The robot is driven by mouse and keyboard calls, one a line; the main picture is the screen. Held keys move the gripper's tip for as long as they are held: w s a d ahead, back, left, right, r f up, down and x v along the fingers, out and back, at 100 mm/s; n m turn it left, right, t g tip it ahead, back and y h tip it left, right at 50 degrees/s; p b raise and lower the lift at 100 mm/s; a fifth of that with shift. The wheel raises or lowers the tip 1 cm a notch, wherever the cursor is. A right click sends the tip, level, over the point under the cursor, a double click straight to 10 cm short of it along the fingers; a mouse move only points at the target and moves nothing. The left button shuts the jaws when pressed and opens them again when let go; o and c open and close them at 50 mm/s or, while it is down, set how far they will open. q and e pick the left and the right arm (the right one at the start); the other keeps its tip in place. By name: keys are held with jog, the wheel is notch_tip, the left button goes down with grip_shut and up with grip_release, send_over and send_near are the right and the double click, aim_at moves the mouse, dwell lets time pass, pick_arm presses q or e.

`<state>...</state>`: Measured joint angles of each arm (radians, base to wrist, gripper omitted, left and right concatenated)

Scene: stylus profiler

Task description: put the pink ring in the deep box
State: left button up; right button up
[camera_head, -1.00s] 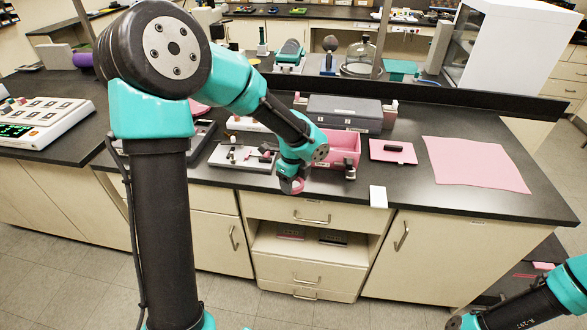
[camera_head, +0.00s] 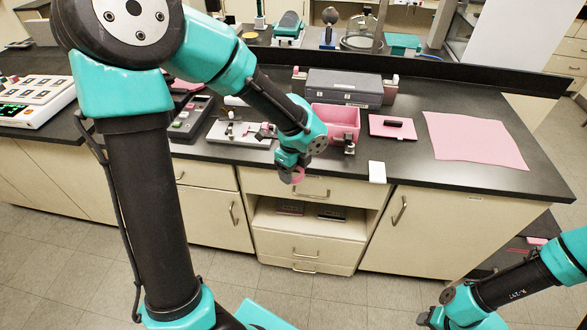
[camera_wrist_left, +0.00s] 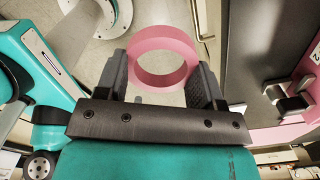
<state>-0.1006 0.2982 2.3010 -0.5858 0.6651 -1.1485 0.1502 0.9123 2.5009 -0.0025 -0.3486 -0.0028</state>
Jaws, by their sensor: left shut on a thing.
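The pink ring (camera_head: 299,175) is in my left gripper (camera_head: 292,171), in front of the counter's front edge and above the drawer handle in the head view. In the left wrist view the ring (camera_wrist_left: 137,62) stands upright between the two dark fingers of the left gripper (camera_wrist_left: 162,78), which are shut on it. An open pink box (camera_head: 334,115), which looks like the deep box, is on the counter behind and right of the gripper. The ring is apart from it. My right gripper (camera_head: 430,318) is small at the bottom right, its jaws unclear.
A grey case (camera_head: 345,86) stands behind the pink box. A light tray (camera_head: 238,135) with small parts lies to its left. A pink plate (camera_head: 391,128) with a black piece and a pink mat (camera_head: 475,140) lie to its right. A white card (camera_head: 377,172) is at the front edge.

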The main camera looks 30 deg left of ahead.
pick_arm(q)
jog(key=c, duration=0.6)
jog(key=shift+w, duration=0.1)
